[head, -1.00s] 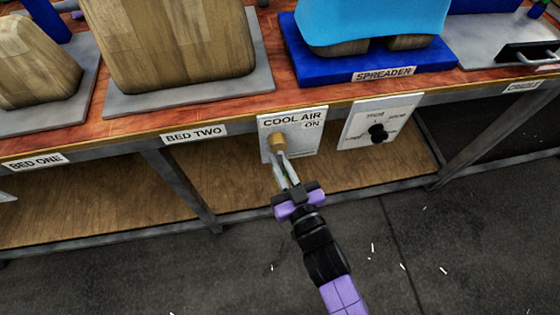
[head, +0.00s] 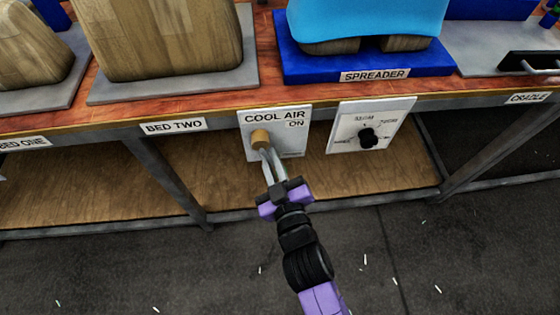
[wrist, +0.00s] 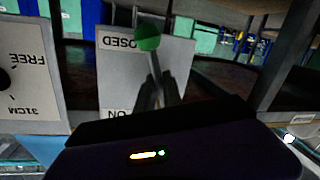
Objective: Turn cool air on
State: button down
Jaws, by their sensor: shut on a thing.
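The white COOL AIR panel (head: 293,140) hangs below the table's front edge, with ON printed near its top right. A brass fitting (head: 260,138) sticks out of it. In the wrist view the panel (wrist: 120,75) appears upside down. There a thin grey lever (wrist: 155,68) with a green ball tip (wrist: 147,37) points to the partly covered CLOSED label, away from the ON label. My gripper (head: 264,152) is at the brass fitting, shut on the lever; its fingers also show in the wrist view (wrist: 158,92). In the head view my gripper hides the ball.
A dial panel with a black knob (head: 368,138) hangs close to the right. A table leg (head: 170,180) stands to the left. Above are the bed two block (head: 165,40) and the blue spreader base (head: 290,60). The floor in front is clear apart from small white scraps.

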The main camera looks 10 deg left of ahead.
jog(key=n+p, duration=0.1)
jog(key=d+r+n+p, duration=0.1)
jog(key=n+p, duration=0.1)
jog(key=shift+w+d+r+g+h+p, duration=0.2)
jog(key=shift+d+g+h+p, duration=0.1)
jog(key=shift+h+p, duration=0.1)
jog(key=n+p, duration=0.1)
jog(key=d+r+n+h+p, duration=0.1)
jog(key=n, duration=0.1)
jog(key=shift+w+r+n+p, duration=0.1)
jog(key=shift+w+n+p, duration=0.05)
jog(key=shift+n+p, duration=0.2)
jog(key=n+p, duration=0.1)
jog(key=r+n+p, duration=0.1)
jog(key=shift+d+r+n+h, duration=0.15)
jog(key=shift+d+n+h, duration=0.1)
jog(key=shift+n+h, duration=0.15)
jog(key=shift+w+r+n+h+p, duration=0.1)
jog(key=shift+r+n+h+p, duration=0.35)
jog(key=shift+n, duration=0.6)
jog(key=shift+r, duration=0.1)
jog(key=c, duration=1.5)
grip_release()
